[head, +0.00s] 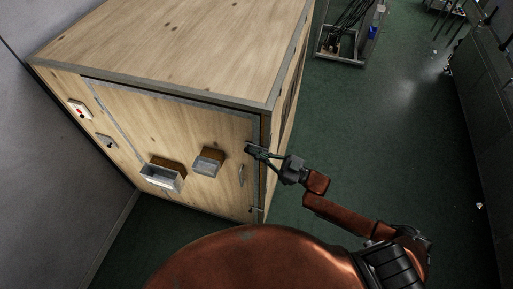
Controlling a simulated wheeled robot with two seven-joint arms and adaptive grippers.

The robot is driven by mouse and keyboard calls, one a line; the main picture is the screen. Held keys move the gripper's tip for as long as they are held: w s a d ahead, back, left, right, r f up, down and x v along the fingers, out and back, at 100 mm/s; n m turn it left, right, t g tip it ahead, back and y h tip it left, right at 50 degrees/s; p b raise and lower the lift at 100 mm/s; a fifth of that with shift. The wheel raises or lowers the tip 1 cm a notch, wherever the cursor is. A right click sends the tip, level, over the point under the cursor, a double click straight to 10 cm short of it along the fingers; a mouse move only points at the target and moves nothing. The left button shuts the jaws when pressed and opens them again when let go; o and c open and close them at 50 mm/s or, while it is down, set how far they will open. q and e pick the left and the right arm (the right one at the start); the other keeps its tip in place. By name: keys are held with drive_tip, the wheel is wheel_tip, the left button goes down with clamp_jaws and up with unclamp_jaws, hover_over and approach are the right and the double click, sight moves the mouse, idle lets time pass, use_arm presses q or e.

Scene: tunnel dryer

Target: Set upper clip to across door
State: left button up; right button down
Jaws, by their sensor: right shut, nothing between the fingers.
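The tunnel dryer's wooden door (185,137) is in the head view, edged by a grey metal frame. The upper clip is near the door's upper right edge, where my right gripper covers most or all of it, so its angle cannot be told. My right gripper (256,152) is shut, with its fingertips at or very near that spot; contact cannot be told. A lower clip (255,209) shows small at the door's lower right edge. My left gripper is not in view.
Green floor (400,130) is clear on the right.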

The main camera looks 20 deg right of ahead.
drive_tip(key=shift+f, duration=0.2)
drive_tip(key=shift+a, duration=0.1)
wheel_tip(320, 180, up, 4)
drive_tip(key=s+d+p, duration=0.1)
drive_tip(key=s+p, duration=0.1)
drive_tip(key=p, duration=0.1)
drive_tip(key=b+v, duration=0.4)
drive_tip(key=v, duration=0.6)
drive_tip(key=shift+d+f, duration=0.2)
drive_tip(key=shift+f, duration=0.05)
drive_tip(key=shift+w, duration=0.2)
